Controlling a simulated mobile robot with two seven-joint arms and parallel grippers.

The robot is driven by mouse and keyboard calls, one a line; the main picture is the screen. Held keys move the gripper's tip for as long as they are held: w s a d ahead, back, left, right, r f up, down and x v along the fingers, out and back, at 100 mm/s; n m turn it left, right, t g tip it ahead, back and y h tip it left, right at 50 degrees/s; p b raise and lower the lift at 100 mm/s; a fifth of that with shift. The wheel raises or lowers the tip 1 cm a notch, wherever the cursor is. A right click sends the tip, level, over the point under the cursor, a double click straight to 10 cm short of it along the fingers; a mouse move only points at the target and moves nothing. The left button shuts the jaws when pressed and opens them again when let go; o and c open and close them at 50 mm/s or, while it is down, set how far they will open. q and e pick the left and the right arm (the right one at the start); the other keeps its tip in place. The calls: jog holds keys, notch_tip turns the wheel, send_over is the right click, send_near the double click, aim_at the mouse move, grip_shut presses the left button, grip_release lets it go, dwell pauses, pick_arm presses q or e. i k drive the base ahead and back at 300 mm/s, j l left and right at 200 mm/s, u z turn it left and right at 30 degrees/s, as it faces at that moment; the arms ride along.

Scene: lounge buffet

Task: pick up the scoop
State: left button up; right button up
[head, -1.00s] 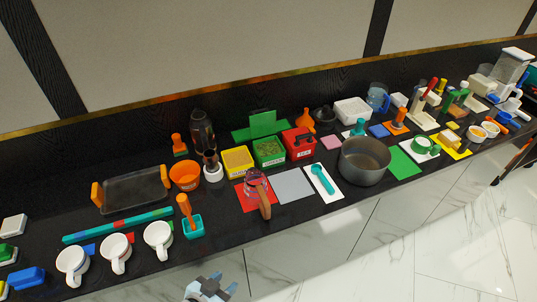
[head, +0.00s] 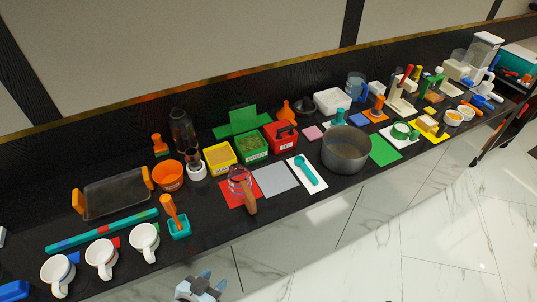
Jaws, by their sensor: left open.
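A teal scoop (head: 307,172) lies flat on a white mat (head: 301,186) on the black counter, between a grey mat and a large grey pot. Nothing covers it. My left gripper (head: 207,281) is at the bottom edge of the head view, in front of the counter and below its top. It is open and empty, well apart from the scoop, which is up and to its right. My right gripper is not in view.
The grey pot (head: 346,149) stands close to the scoop's right. A clear cup with a brown handle (head: 242,183) is on a red mat to the left. The grey mat (head: 275,180) is bare. Red, green and yellow bins (head: 219,158) stand behind. The floor in front is clear.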

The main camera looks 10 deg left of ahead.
aim_at(299, 160)
jog(key=i+l+u, duration=0.25)
jog(key=i, duration=0.15)
jog(key=i+l+u, duration=0.25)
jog(key=i, duration=0.15)
jog(key=j, duration=0.1)
